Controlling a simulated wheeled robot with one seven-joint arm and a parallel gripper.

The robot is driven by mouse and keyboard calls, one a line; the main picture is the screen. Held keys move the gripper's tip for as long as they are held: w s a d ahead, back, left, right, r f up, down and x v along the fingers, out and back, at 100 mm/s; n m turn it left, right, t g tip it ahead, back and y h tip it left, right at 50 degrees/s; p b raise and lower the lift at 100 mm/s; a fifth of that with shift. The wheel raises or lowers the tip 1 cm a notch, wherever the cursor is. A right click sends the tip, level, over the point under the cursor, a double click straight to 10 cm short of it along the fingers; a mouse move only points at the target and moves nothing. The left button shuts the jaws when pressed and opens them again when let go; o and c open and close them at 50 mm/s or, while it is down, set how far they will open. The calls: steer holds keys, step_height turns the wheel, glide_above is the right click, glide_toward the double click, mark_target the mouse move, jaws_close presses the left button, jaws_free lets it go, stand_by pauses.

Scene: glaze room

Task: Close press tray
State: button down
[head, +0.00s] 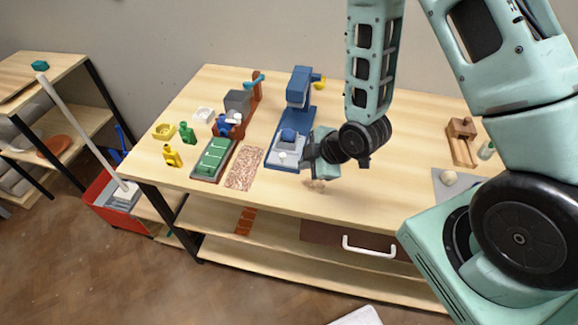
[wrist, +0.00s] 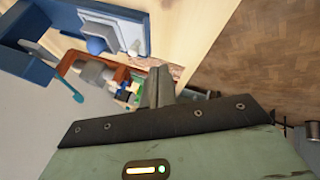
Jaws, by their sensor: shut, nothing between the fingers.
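The blue press (head: 299,97) stands upright on the table. Its pale grey tray (head: 287,157) sticks out at the front, toward the table's front edge, with a rounded blue piece (head: 288,135) on it. In the wrist view the blue press (wrist: 28,50) is at the upper left and the pale tray (wrist: 128,12) at the top. My gripper (head: 307,154) is shut and empty, low beside the tray's right side. In the wrist view its closed fingers (wrist: 160,82) point up the picture. I cannot tell whether they touch the tray.
Left of the press are a green tray (head: 212,158), a speckled mat (head: 244,168), a red-brown device with a grey hopper (head: 237,102), and small green and yellow bottles. A wooden block piece (head: 462,128) stands at the right. A drawer handle (head: 368,246) sticks out below.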

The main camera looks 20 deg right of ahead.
mark_target(280, 164)
steer(key=b+x, duration=0.4)
steer(key=b, duration=0.6)
steer(key=shift+w+f, duration=0.1)
steer(key=shift+f, duration=0.3)
steer(key=shift+w+a, duration=0.1)
steer(key=shift+a, duration=0.05)
steer(key=shift+p+x, duration=0.3)
steer(key=shift+x, duration=0.8)
steer(key=w, duration=0.1)
steer(key=w+p, duration=0.1)
steer(key=shift+w+d+r, duration=0.15)
steer(key=shift+w+d, duration=0.15)
steer(key=shift+w+p, duration=0.4)
steer(key=shift+w, duration=0.25)
